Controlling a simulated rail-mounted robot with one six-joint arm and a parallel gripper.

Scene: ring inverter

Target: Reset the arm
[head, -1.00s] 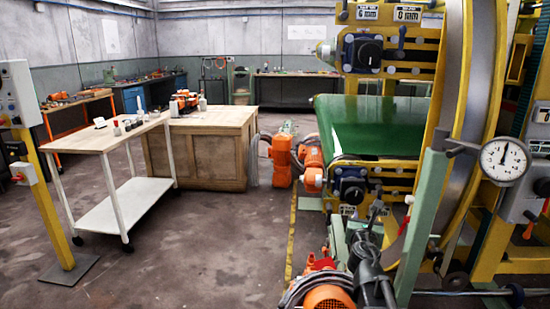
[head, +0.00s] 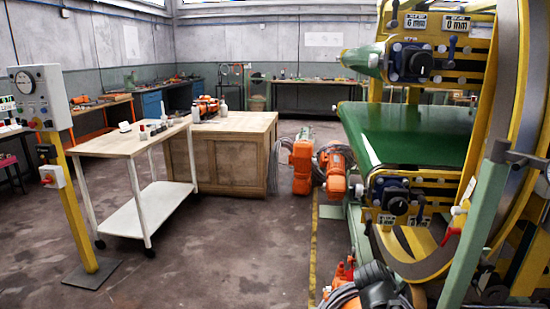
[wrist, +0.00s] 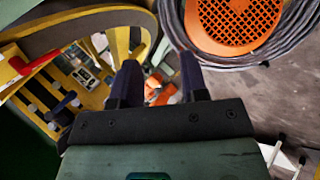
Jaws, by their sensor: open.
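My gripper (wrist: 159,84) shows in the wrist view, with its two dark fingers apart and nothing between them. Beyond the fingers are orange and yellow machine parts, some way off. In the head view, what seems to be part of my arm (head: 381,288) shows at the bottom, right of centre. The gripper's fingers cannot be made out there.
The ring inverter's yellow ring (head: 508,130) and green belt (head: 410,135) stand at the right. Orange motors (head: 335,172) sit beside it. A white trolley (head: 150,207), a wooden cabinet (head: 232,160) and a control post (head: 80,205) stand left. The middle floor is clear.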

